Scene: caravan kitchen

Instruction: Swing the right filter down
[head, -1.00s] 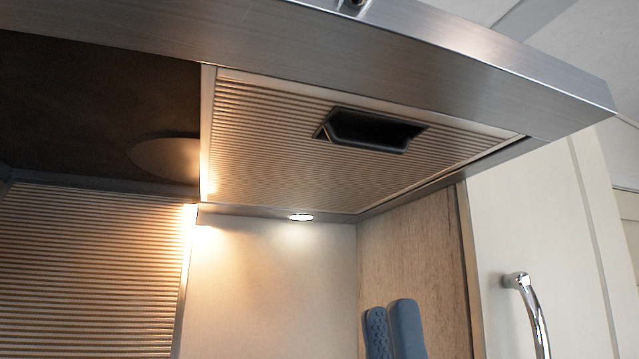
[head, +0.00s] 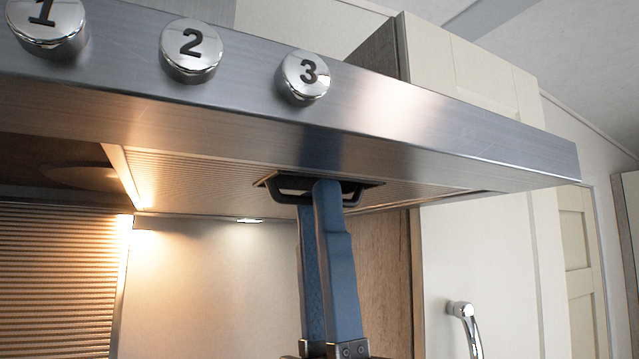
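The right filter (head: 190,178) is a ribbed metal panel lying up flat in the hood's underside, seen at a shallow angle. Its black recessed handle (head: 290,190) is toward the front edge. My gripper (head: 314,192) points up from below with two blue fingers at this handle. The near finger passes in front of the handle bar; the far finger's tip is hidden behind the bar. The fingers nearly overlap in this view, so their gap and grip on the bar do not show. The left filter (head: 60,285) hangs down at the left, below a dark opening (head: 40,155).
The steel hood front (head: 400,115) runs above my fingers, with several numbered knobs (head: 191,50). A lit lamp (head: 250,220) is behind the filter. A wood side panel (head: 385,290) and a cream door with a chrome handle (head: 463,320) stand at the right.

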